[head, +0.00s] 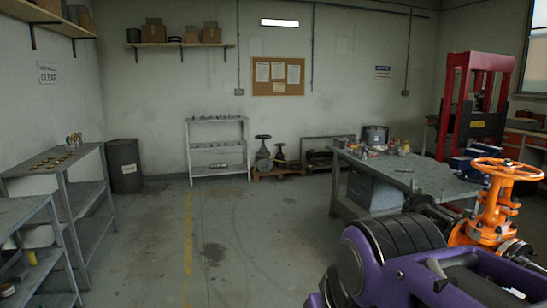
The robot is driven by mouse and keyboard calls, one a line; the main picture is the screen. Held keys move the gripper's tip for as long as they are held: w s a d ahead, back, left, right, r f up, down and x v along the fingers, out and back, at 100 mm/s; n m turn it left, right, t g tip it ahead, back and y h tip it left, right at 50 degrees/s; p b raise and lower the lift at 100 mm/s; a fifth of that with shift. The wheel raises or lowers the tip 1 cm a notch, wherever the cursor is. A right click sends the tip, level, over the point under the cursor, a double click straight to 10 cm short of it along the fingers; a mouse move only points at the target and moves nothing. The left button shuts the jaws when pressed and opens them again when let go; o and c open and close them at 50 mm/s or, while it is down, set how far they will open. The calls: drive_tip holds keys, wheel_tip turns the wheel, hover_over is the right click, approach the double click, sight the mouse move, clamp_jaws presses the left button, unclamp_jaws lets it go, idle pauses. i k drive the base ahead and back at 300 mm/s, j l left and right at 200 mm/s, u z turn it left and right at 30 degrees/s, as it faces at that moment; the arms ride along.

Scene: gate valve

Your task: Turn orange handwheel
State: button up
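The orange handwheel (507,169) sits flat on top of an orange gate valve (494,212) at the right of the head view. The wheel has a round rim with spokes and is close to the right edge of the picture. Purple and black links of my own arm fill the lower right, in front of the valve and hiding part of its lower body. I cannot make out my gripper's fingers in this view, so I cannot place them relative to the wheel.
A grey workbench (432,181) with tools stands behind the valve. A red press frame (449,105) stands behind the bench. Grey metal shelving (70,205) lines the left side, and a dark drum (124,163) stands near it. The floor (215,240) in the middle is clear.

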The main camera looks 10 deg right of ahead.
sight(504, 170)
drive_tip(key=i+j+z, duration=0.15)
drive_tip(key=i, duration=1)
drive_tip(key=i+z, duration=0.5)
drive_tip(key=z, duration=0.2)
drive_tip(key=i+z, duration=0.45)
drive_tip(key=z, duration=0.25)
drive_tip(key=i+z, duration=0.15)
drive_tip(key=z, duration=0.25)
drive_tip(key=i+z, duration=0.15)
drive_tip(key=z, duration=0.25)
